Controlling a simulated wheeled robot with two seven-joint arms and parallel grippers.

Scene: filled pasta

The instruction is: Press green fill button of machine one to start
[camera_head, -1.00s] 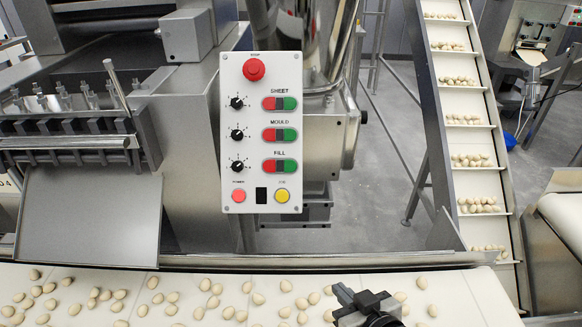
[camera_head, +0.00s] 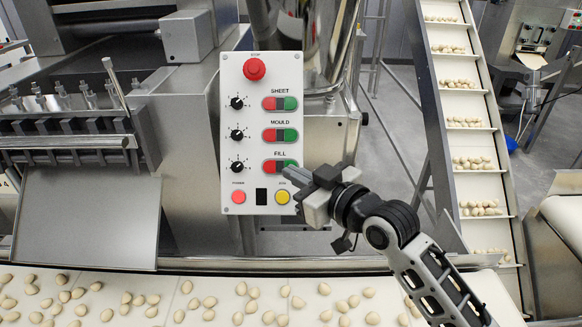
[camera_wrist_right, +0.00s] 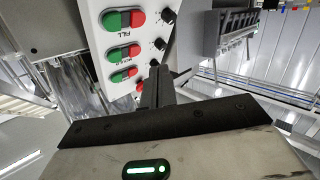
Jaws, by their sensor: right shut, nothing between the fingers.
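The white control panel (camera_head: 262,100) of the machine faces me. Its lowest button pair, labelled FILL, has a red left half and a green fill button (camera_head: 290,163) on the right. My right gripper (camera_head: 286,172) is shut and empty, its fingertips at the lower edge of the green half in the head view. I cannot tell whether they touch it. In the right wrist view the panel shows upside down, with the green fill button (camera_wrist_right: 112,22) at the top and my shut fingers (camera_wrist_right: 158,72) beside the panel. My left gripper is not in view.
A red stop button (camera_head: 254,69) tops the panel. A yellow button (camera_head: 282,197) lies just below the fingertips. The conveyor belt (camera_head: 200,286) with many pasta pieces runs below. An inclined conveyor (camera_head: 462,99) stands to the right.

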